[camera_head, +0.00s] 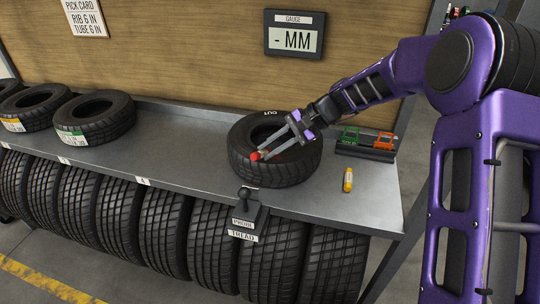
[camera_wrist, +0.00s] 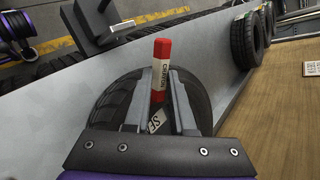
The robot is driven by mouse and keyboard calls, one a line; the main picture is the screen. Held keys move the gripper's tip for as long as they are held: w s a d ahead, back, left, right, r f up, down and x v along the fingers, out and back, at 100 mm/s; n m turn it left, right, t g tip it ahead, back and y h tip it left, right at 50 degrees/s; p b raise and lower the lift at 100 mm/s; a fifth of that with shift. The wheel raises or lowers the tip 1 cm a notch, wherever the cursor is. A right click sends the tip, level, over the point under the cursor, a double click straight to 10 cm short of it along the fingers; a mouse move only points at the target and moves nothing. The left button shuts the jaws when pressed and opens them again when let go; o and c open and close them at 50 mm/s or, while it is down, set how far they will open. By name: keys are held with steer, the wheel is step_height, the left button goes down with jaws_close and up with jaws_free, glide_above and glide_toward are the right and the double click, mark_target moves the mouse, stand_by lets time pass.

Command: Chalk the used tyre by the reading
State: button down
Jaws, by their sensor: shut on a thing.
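The used tyre (camera_head: 245,165) lies flat on the grey shelf, with white lettering like "OUT" on its upper sidewall. My gripper (camera_head: 276,149) is over it, shut on a red crayon (camera_head: 256,156). In the wrist view the red crayon (camera_wrist: 161,70), with a white printed label, stands between the fingers, and the tyre (camera_wrist: 112,100) is behind it. A label, partly hidden, shows inside the tyre. I cannot tell whether the crayon touches the tyre. The gauge display (camera_head: 294,40) on the wall shows a dash and "MM".
A probe holder (camera_head: 248,208) labelled "TREAD" is at the front edge.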

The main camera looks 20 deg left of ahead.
steer(key=shift+s+a, duration=0.25)
steer(key=shift+a, duration=0.9)
steer(key=shift+w+d, duration=0.25)
steer(key=shift+d, duration=1.25)
steer(key=shift+w+d, duration=0.2)
steer(key=shift+d, duration=1.3)
steer(key=shift+r+p, duration=0.1)
steer(key=shift+p, duration=0.25)
step_height(320, 180, up, 3)
steer(key=shift+f+p, duration=0.1)
steer(key=shift+p, duration=0.9)
step_height(320, 180, up, 4)
steer(key=shift+r, duration=0.1)
